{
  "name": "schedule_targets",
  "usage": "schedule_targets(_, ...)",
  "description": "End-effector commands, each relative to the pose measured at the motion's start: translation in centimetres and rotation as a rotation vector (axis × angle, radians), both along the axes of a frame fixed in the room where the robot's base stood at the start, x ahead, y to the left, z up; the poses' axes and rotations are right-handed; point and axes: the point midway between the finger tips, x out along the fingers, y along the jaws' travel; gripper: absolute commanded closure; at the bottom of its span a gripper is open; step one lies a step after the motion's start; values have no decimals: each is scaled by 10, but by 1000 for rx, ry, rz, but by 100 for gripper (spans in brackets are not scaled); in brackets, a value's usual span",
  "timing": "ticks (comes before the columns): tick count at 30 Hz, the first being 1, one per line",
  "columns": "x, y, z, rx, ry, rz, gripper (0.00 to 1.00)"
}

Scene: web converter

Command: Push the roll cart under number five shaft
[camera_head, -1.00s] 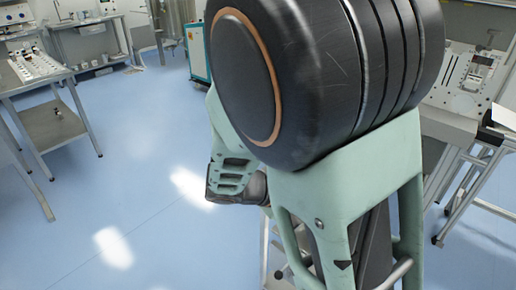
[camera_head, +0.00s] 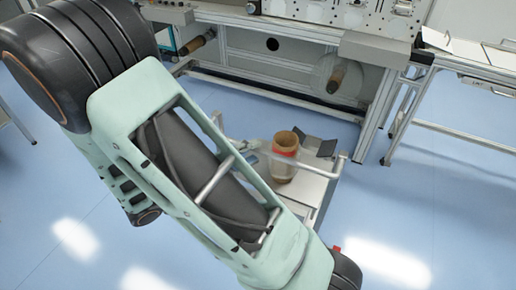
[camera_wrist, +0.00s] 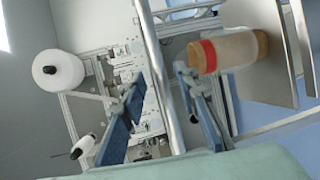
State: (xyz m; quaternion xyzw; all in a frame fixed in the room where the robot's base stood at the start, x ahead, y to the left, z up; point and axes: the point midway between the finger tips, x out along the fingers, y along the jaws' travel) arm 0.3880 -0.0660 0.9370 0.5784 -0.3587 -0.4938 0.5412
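The roll cart (camera_head: 312,188) stands on the blue floor in front of the converter, partly hidden by my arm in the head view. A roll with a brown core and a red band (camera_head: 285,157) stands on it; it also shows in the wrist view (camera_wrist: 232,52). In the wrist view, my gripper (camera_wrist: 161,75) has its two blue-padded fingers spread apart. A metal bar (camera_wrist: 158,55), apparently the cart's handle, runs between them; contact is unclear. My gripper is not clearly visible in the head view. Shafts show low on the converter, but no shaft number is readable.
The converter frame (camera_head: 290,97) spans the back, with a brown core (camera_head: 196,43) and a clear roll (camera_head: 342,75) low on it. A side table (camera_head: 470,55) stands at the right. Blue floor is open at right and lower left. A white roll (camera_wrist: 58,68) shows in the wrist view.

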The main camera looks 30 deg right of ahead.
Motion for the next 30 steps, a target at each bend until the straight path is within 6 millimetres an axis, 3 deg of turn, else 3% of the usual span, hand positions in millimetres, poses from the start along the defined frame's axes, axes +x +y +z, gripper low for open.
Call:
schedule_targets(7, 7, -29, -6, -1, 2, -1, 71)
schedule_targets(17, 9, -34, -7, 1, 2, 1, 71)
schedule_targets(26, 9, -34, -7, 0, 2, 0, 100)
schedule_targets(30, 9, -34, -7, 1, 2, 1, 100)
